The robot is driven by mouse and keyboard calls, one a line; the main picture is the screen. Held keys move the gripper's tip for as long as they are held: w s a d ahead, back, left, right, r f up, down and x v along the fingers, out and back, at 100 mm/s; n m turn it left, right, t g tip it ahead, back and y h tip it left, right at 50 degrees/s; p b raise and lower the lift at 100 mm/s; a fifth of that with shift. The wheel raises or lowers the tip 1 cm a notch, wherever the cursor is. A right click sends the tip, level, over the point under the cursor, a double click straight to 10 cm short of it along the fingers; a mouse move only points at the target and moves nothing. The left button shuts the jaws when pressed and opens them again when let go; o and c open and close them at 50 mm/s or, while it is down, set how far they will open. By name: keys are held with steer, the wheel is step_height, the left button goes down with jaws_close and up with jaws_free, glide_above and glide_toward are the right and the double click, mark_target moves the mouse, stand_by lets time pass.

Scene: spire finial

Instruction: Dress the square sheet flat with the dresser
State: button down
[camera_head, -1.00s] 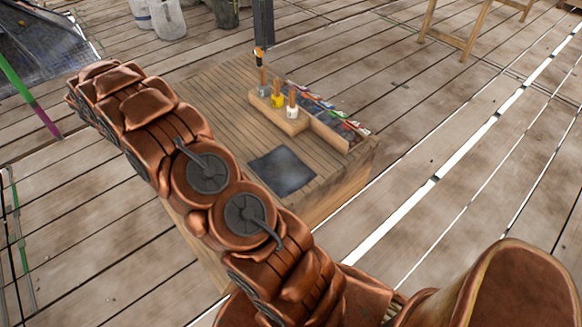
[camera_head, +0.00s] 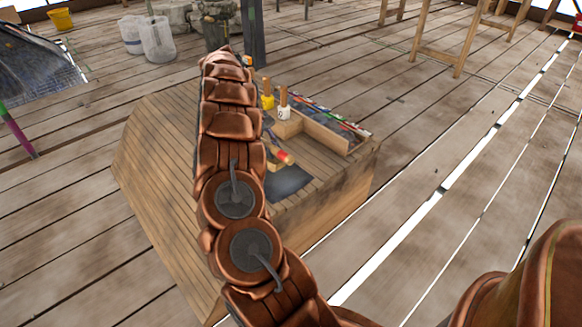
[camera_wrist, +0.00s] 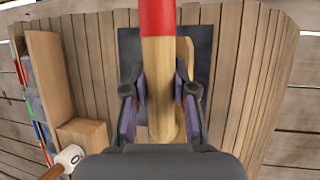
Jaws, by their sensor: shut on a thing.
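The dark square sheet (camera_head: 292,183) lies on the wooden bench top, partly covered by my arm in the head view. In the wrist view the sheet (camera_wrist: 128,45) shows behind the tool. My gripper (camera_wrist: 160,92) is shut on the wooden handle of the dresser (camera_wrist: 160,62), which has a red end. A pale wooden part of the tool shows just right of the handle, over the sheet. In the head view the dresser's red end (camera_head: 286,157) shows beside my arm, above the sheet's far edge. I cannot tell whether the dresser touches the sheet.
A wooden rack (camera_head: 291,127) with upright-handled tools stands behind the sheet; one has a white collar (camera_head: 283,112), another yellow (camera_head: 267,102). A divider (camera_head: 327,137) and a row of coloured items (camera_head: 345,124) run along the bench's right side. The bench's left part (camera_head: 155,170) is clear.

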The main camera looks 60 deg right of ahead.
steer(key=s+d+f+b, duration=0.3)
steer(key=s+f+b, duration=0.2)
steer(key=f, duration=0.2)
steer(key=shift+m+y+b, duration=0.3)
steer(key=shift+m+b, duration=0.1)
steer(key=shift+s+d+f, duration=0.1)
stand_by(0.4)
steer(key=shift+f, duration=1.65)
steer(key=shift+r+p, duration=0.1)
steer(key=shift+p, duration=0.2)
step_height(320, 180, up, 4)
steer(key=p, duration=0.3)
